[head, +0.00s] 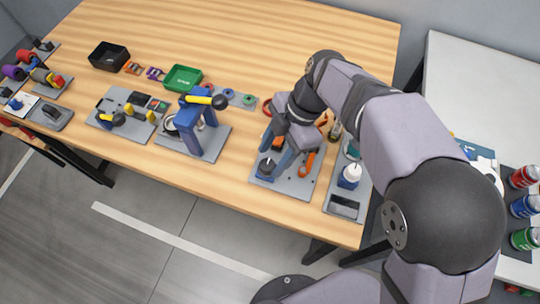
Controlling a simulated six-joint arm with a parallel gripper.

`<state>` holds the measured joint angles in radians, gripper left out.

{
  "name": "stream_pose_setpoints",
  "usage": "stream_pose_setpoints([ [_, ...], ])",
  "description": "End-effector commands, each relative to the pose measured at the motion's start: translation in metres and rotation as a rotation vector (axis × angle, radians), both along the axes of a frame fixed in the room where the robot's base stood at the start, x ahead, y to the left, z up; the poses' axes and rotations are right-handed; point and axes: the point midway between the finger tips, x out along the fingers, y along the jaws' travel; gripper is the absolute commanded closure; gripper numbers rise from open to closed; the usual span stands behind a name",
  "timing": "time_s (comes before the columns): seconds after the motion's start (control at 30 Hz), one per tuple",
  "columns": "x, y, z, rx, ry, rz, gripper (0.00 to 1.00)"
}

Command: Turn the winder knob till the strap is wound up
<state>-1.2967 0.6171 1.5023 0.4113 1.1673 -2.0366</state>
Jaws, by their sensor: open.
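The winder stands on a grey board (297,187) near the front right of the wooden table. Its dark round knob (266,167) is at the board's left side. Orange strap (307,163) shows at the board's right, and another orange patch shows beside my gripper. My gripper (277,160) is open and points down over the board, close to the knob. From this view I cannot tell whether its fingers are around the knob or beside it. My gripper and wrist hide part of the winder and of the strap.
A tray with a white bottle (349,176) stands close on the right. A blue press-like stand (199,130) with a yellow-black handle is on the left. A green bin (183,77) and a black bin (109,56) sit farther back. The table's back middle is clear.

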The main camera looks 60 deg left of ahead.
Motion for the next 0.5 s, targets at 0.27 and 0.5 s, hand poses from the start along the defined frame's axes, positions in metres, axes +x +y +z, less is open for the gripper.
stream_pose_setpoints([
  [0.27,-0.008,0.0,-0.018,0.0,0.001,0.0,0.52],
  [0.5,-0.008,0.0,-0.02,0.001,0.0,0.0,0.52],
])
